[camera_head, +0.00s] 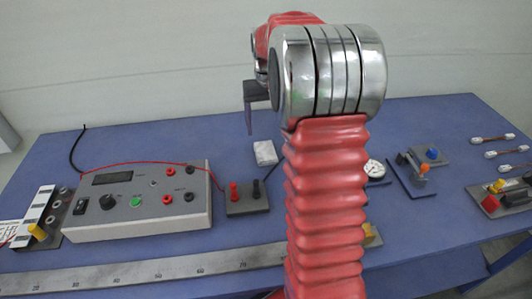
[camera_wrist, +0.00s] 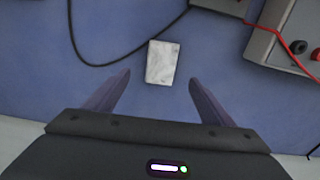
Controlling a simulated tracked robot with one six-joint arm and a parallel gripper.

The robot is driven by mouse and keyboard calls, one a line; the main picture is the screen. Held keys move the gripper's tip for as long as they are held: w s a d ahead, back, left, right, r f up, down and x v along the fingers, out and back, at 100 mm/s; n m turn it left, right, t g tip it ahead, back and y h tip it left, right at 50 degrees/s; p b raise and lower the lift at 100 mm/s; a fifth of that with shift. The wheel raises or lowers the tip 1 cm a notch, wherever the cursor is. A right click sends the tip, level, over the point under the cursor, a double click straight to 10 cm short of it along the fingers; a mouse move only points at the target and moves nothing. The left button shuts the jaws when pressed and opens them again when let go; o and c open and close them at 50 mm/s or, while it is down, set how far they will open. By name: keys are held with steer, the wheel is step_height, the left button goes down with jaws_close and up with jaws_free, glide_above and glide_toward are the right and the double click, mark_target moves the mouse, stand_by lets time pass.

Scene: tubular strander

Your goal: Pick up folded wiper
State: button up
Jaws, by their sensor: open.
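The folded wiper (camera_head: 265,153) is a small white-grey rectangle lying flat on the blue table, just left of my red arm in the head view. In the wrist view the wiper (camera_wrist: 162,62) lies beyond the fingertips, roughly centred between them and apart from both. My gripper (camera_wrist: 160,82) is open and empty, with its two dark fingers spread. In the head view only part of my gripper (camera_head: 249,110) shows, above the table and behind the arm's wrist joint; the rest is hidden.
A black cable (camera_wrist: 75,40) curves beside the wiper. A grey meter box (camera_head: 140,203) and a terminal block (camera_head: 247,198) with red and black posts stand left. A dial gauge (camera_head: 375,169) lies right of my arm. A steel ruler (camera_head: 150,276) runs along the front.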

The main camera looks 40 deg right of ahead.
mark_target(266, 150)
step_height(266, 150, down, 4)
steer(key=shift+f, duration=0.45)
steer(key=shift+f, duration=0.1)
steer(key=shift+w+a+f, duration=0.15)
steer(key=shift+f, duration=2.35)
steer(key=shift+c, duration=0.6)
steer(key=c, duration=1)
